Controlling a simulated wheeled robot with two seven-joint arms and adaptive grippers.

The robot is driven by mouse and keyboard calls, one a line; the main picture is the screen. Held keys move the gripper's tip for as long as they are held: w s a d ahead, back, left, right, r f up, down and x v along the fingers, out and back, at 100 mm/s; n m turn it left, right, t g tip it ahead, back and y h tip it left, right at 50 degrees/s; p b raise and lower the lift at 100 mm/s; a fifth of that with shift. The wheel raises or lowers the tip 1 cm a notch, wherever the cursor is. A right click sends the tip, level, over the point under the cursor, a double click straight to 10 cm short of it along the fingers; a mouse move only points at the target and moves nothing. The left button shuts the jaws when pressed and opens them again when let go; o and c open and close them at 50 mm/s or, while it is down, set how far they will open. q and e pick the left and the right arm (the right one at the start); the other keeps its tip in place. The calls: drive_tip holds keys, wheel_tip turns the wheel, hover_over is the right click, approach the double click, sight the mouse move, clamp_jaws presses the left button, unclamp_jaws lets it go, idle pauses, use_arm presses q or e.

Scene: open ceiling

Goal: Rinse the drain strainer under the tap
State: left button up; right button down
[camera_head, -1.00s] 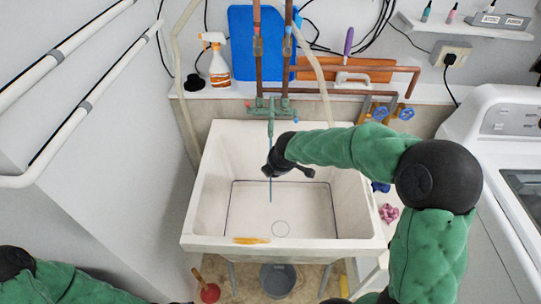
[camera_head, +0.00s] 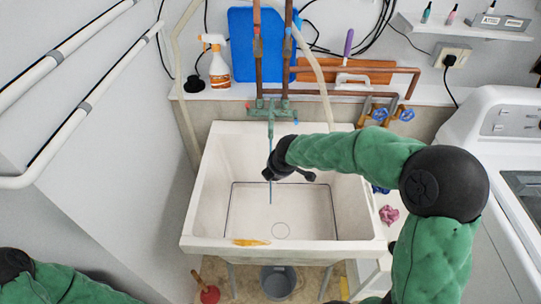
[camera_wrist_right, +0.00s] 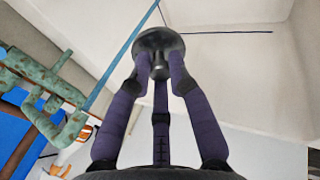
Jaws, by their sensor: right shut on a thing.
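My right gripper (camera_head: 272,172) is over the basin of the white sink (camera_head: 214,215), beside the thin blue water stream (camera_head: 270,192) from the green tap (camera_head: 270,112). In the right wrist view its purple-wrapped fingers (camera_wrist_right: 160,80) are shut on the dark grey round drain strainer (camera_wrist_right: 157,40). The stream (camera_wrist_right: 118,62) passes close to the strainer's left edge there; I cannot tell whether it touches. In the head view the strainer is hard to tell from the black gripper. My left arm shows at the lower left; its gripper is out of view.
A yellow-orange item (camera_head: 250,242) lies on the sink's front rim. A spray bottle (camera_head: 218,62) stands on the ledge behind. Below are a plunger (camera_head: 209,294) and a grey bucket (camera_head: 278,281). A pink crumpled cloth (camera_head: 389,214) is right of the sink.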

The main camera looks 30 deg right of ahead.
idle(0.4)
drive_tip(key=s+a+r+p, duration=0.2)
drive_tip(key=s+r, duration=0.2)
drive_tip(key=shift+s+a, duration=0.15)
drive_tip(key=shift+s, duration=0.1)
idle(0.4)
